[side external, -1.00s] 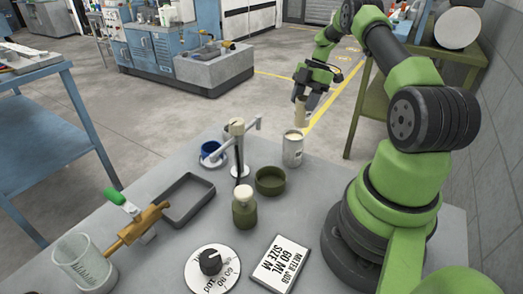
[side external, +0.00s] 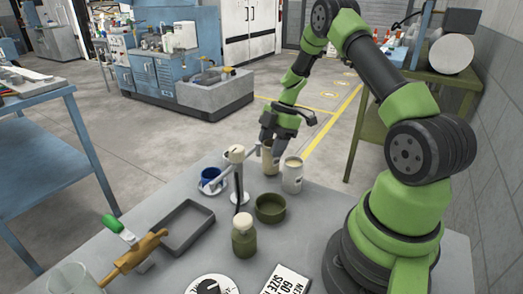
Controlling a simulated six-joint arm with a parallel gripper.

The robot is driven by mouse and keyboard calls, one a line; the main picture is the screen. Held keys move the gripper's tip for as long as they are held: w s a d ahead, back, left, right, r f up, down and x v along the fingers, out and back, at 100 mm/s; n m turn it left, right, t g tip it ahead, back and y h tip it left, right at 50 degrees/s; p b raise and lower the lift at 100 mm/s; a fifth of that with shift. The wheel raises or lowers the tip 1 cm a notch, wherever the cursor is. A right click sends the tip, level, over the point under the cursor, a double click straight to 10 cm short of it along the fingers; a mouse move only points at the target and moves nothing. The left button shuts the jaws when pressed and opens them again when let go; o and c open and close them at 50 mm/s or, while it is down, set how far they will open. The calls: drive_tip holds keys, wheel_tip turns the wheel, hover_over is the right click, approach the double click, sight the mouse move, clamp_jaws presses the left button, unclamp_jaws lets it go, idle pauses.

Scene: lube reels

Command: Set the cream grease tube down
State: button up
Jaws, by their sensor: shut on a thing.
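The cream grease tube (side external: 270,160) is upright at the far side of the grey table, just left of a white can (side external: 292,175). My gripper (side external: 270,145) is shut on the tube's upper part from above. The tube's lower end is near or on the table surface; I cannot tell whether it touches. Part of its top is hidden by the fingers.
A post with a side arm (side external: 238,172) stands left of the tube. A dark green bowl (side external: 270,209), an olive bottle (side external: 244,238), a blue cup (side external: 211,177) and an empty grey tray (side external: 183,228) are nearby. A brass valve (side external: 138,252) lies at front left.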

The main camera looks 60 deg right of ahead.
drive_tip(key=a, duration=0.1)
drive_tip(key=w+a, duration=0.1)
drive_tip(key=shift+a, duration=0.4)
drive_tip(key=shift+w+a+f, duration=0.1)
drive_tip(key=shift+a+f, duration=0.05)
drive_tip(key=shift+f, duration=0.15)
drive_tip(key=o, duration=1)
drive_tip(key=shift+f, duration=0.15)
